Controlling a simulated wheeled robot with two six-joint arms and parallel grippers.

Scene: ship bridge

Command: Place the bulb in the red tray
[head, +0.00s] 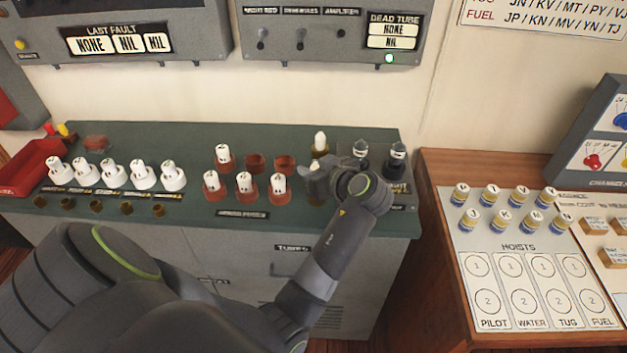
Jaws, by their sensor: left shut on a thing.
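The bulb (320,140), white and rounded with a brass-coloured base, is upright near the right part of the green-topped bench. My left gripper (317,172) is shut on it from the near side; the fingers and wrist hide its lower end, so I cannot tell whether it touches the bench. The red tray (28,167) lies at the far left end of the bench, and its left part is cut off by the picture edge. My right gripper is not in view.
Several white tubes in white bases (115,174) stand between tray and gripper. More white tubes in red sockets (244,187) stand just left of the gripper. Two dark-based tubes (397,155) are to its right.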

